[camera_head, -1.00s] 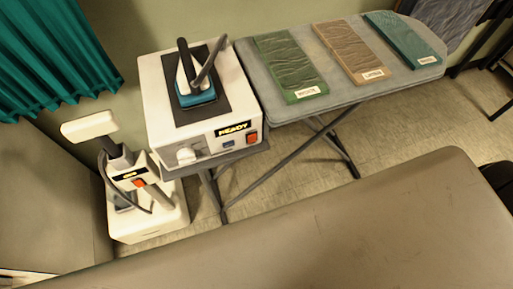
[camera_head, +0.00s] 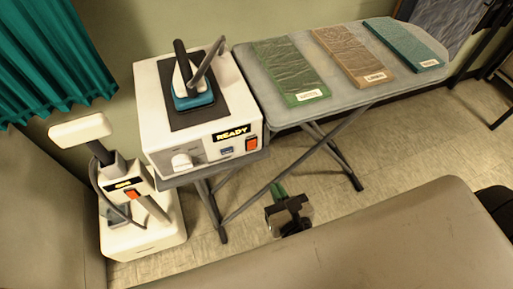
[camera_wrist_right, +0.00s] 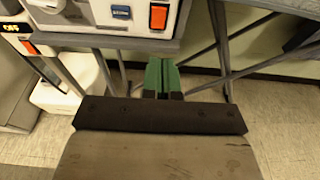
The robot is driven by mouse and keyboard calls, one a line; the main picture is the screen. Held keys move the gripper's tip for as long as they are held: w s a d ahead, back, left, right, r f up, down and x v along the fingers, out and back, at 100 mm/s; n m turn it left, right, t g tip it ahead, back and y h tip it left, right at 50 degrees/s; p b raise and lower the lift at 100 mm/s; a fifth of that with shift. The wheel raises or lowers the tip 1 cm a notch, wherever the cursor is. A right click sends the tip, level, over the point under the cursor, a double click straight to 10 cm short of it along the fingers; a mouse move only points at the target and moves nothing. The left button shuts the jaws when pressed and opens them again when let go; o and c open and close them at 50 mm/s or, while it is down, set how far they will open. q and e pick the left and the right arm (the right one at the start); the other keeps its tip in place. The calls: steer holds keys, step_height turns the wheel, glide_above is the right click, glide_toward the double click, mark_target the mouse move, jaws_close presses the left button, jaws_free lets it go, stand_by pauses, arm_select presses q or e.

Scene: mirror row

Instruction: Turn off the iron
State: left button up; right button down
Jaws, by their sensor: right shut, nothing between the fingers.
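The iron (camera_head: 194,92) is teal and white with a dark handle. It rests on the dark pad on top of the white station (camera_head: 150,98). The station's front has a display (camera_head: 231,134) reading READY, a white knob (camera_head: 181,162), a blue button (camera_head: 227,151) and an orange-red switch (camera_head: 252,143). The switch (camera_wrist_right: 158,16) and the blue STEAM button (camera_wrist_right: 121,12) also show in the right wrist view. My right gripper (camera_head: 278,190), with green fingers, is shut and empty, below and in front of the station, apart from it. My left gripper is not in view.
A white steamer (camera_head: 126,185) with its own orange switch stands left of the station; its display reads OFF in the wrist view. An ironing board (camera_head: 262,80) holds green, brown and teal cloths.

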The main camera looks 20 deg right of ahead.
mark_target(254, 141)
steer(key=shift+w, duration=0.15)
steer(key=w, duration=0.4)
steer(key=w+f+p, duration=0.1)
steer(key=w, duration=0.4)
steer(key=w+p, duration=0.1)
steer(key=w, duration=0.3)
steer(key=shift+w+a+f, duration=0.2)
steer(key=shift+w+f, duration=0.05)
steer(key=shift+w, duration=0.05)
steer(key=shift+w+r+p, duration=0.35)
steer(key=shift+r+p, duration=0.05)
steer(key=shift+p, duration=0.25)
steer(key=shift+s+f+b, duration=0.1)
steer(key=shift+f+b, duration=0.2)
